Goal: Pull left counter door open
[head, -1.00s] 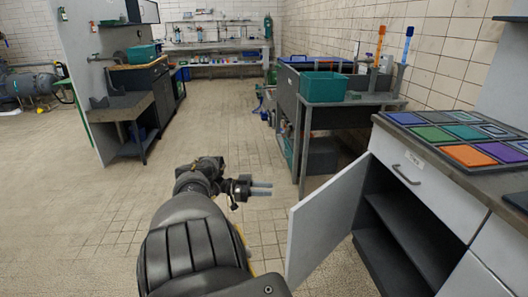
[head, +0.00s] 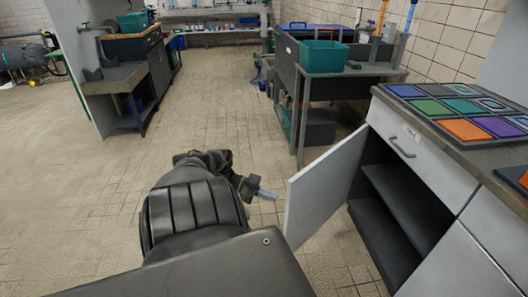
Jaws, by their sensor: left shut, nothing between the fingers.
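The left counter door (head: 322,191) is a light grey panel. It stands swung wide open, out from the counter (head: 448,190). The dark cabinet inside, with a shelf (head: 397,196), is exposed. My left gripper (head: 267,194) is shut and empty. In the picture its fingertips are just left of the door's free edge, with a small gap of floor between. The door's handle is not visible from here. My right gripper is not in view.
A drawer with a bar handle (head: 402,148) is closed above the opening. Coloured tiles (head: 460,108) lie on the countertop. A grey table with a teal bin (head: 323,56) stands beyond the door. The tiled floor (head: 215,115) to the left is clear.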

